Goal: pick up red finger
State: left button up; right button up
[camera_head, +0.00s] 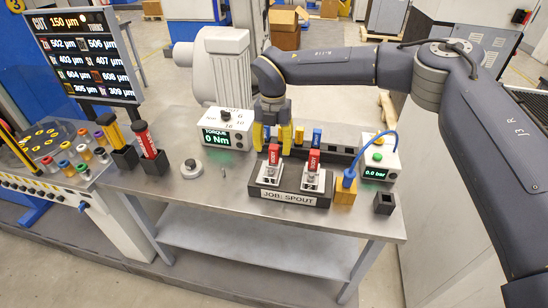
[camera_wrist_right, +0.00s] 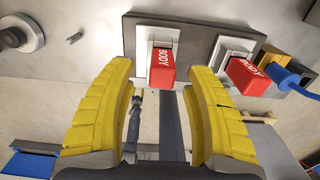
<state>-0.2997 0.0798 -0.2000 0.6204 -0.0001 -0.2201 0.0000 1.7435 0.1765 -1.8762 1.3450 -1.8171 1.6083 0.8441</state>
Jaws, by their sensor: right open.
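Two red blocks marked BODY stand upright in the fixture (camera_head: 248,194) labelled JOB: SPOUT, a left one (camera_head: 273,155) and a right one (camera_head: 313,160). In the right wrist view the left block (camera_wrist_right: 160,67) shows between my yellow fingertips, and the right block (camera_wrist_right: 246,77) is outside them. My right gripper (camera_head: 271,138) is open and appears empty, just behind the left block; I cannot tell the exact gap. A red-handled piece (camera_head: 144,138) stands in a black holder at the left. I cannot tell which is the red finger. My left gripper is not in view.
The torque box (camera_head: 229,130) stands left of my right gripper. A black rack (camera_head: 338,153) lies behind the fixture.

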aim_at(274, 158)
jog(key=shift+d+f, duration=0.1)
jog(key=shift+f, duration=1.65)
jog(key=shift+c, duration=0.4)
grip_shut()
